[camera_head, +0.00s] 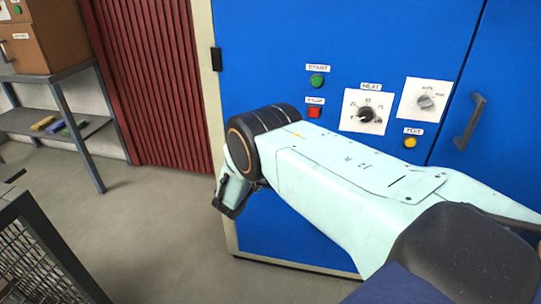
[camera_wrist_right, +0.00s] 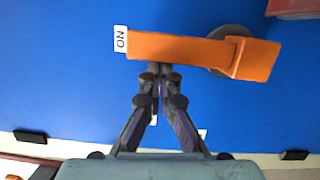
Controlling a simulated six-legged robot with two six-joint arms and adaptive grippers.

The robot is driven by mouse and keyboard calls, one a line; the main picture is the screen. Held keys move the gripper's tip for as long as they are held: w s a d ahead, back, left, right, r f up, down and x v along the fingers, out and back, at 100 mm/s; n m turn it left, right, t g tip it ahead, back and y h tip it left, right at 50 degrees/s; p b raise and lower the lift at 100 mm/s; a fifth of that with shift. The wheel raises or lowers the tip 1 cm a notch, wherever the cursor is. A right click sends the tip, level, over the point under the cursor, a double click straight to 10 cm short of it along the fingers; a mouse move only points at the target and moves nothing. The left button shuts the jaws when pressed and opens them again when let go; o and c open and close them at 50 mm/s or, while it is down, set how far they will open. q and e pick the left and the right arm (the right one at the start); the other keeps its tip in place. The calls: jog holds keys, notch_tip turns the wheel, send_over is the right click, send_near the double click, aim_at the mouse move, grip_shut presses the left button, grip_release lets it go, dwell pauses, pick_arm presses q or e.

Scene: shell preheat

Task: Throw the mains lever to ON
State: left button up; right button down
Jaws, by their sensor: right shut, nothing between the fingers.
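The orange mains lever (camera_wrist_right: 185,48) lies nearly level across the right wrist view, on the blue cabinet face. A grey round hub (camera_wrist_right: 229,36) shows partly behind its right part. A white ON label (camera_wrist_right: 120,39) is beside the lever's left end. My right gripper (camera_wrist_right: 160,72) is shut and empty, its fingertips at the lever's lower edge; I cannot tell whether they touch it. In the head view my right arm reaches across the cabinet front, and the lever does not show there. My left gripper is not in view.
The blue cabinet (camera_head: 283,30) carries a green button (camera_head: 317,81), a red button (camera_head: 314,112), two dials and a yellow lamp (camera_head: 410,142). A door handle (camera_head: 470,122) sticks out at right. A grey shelf (camera_head: 75,130) and mesh-sided frame (camera_head: 35,250) stand left. Floor between is clear.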

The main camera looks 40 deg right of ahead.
jog(key=s+a, duration=0.1)
jog(key=a, duration=1)
jog(key=shift+s+a+b, duration=0.25)
jog(key=shift+b, duration=0.05)
jog(key=shift+s, duration=0.1)
jog(key=shift+w+f, duration=0.1)
jog(key=shift+w, duration=0.1)
